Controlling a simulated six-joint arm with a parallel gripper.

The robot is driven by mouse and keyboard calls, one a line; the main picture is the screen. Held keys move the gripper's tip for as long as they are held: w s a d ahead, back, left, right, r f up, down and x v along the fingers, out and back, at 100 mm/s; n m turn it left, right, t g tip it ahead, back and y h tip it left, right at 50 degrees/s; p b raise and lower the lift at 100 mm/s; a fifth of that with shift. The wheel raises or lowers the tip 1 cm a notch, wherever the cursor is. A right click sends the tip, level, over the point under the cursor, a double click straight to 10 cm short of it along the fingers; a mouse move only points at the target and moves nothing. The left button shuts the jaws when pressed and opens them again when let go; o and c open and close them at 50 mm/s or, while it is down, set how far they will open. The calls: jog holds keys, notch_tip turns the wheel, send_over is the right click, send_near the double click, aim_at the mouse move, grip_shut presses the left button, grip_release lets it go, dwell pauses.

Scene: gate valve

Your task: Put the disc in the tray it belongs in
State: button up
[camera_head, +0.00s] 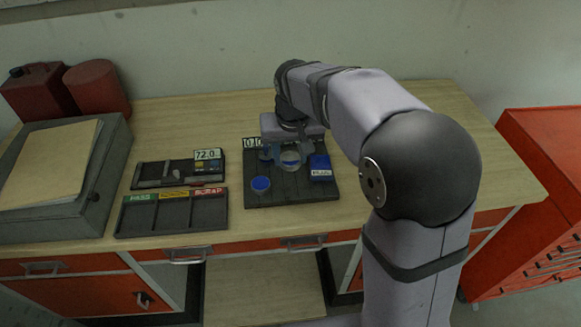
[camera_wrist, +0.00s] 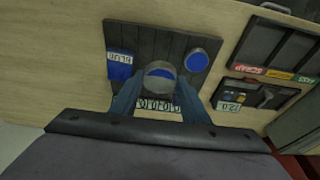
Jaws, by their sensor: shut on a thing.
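My gripper (camera_head: 290,156) is shut on a round grey piece with a blue face (camera_head: 291,160), which looks like the disc. It is over the dark slatted board (camera_head: 280,198). In the wrist view the disc (camera_wrist: 160,78) shows between the two fingertips (camera_wrist: 158,90); I cannot tell whether it touches the board. The three-compartment tray (camera_head: 172,231) lies left of the board, with green, yellow and red labels; the red one reads SCRAP. Its compartments look empty. Part of it shows at the wrist view's upper right (camera_wrist: 242,49).
A second round blue-faced piece with a grey rim (camera_head: 261,185) sits on the board's left side. A labelled blue block (camera_head: 320,166) stands at its right. A numeric display (camera_head: 252,143) is behind. A caliper-like tool tray with a 72.0 display (camera_head: 208,154) lies behind the compartment tray.

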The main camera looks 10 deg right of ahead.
jog(key=shift+r, duration=0.55)
jog(key=shift+a, duration=0.3)
jog(key=s+a+f+n, duration=0.1)
jog(key=a, duration=0.2)
jog(key=s+a+f+n, duration=0.1)
jog(key=a+f, duration=0.1)
jog(key=a, duration=0.2)
jog(key=s+a+f+n, duration=0.1)
jog(key=a, duration=0.3)
jog(key=shift+s+a+f+y, duration=0.1)
jog(key=shift+s+f+y, duration=0.2)
jog(key=shift+s+y, duration=0.1)
jog(key=a+n, duration=0.1)
jog(key=a, duration=0.3)
jog(key=s+a+f+n, duration=0.1)
jog(key=a, duration=0.4)
jog(key=s+a+f+n, duration=0.1)
jog(key=a, duration=0.4)
jog(key=shift+s+y, duration=0.2)
jog(key=shift+y, duration=0.2)
jog(key=w+a+r+n+g, duration=0.1)
jog(key=a+r+n, duration=0.2)
jog(key=a+r, duration=0.2)
jog(key=shift+w+a+n+y, duration=0.2)
jog(key=shift+w+n+y, duration=0.1)
jog(key=shift+y, duration=0.1)
jog(key=shift+f, duration=0.15)
jog(key=shift+f+p, duration=1.35)
jog(key=shift+f, duration=3.6)
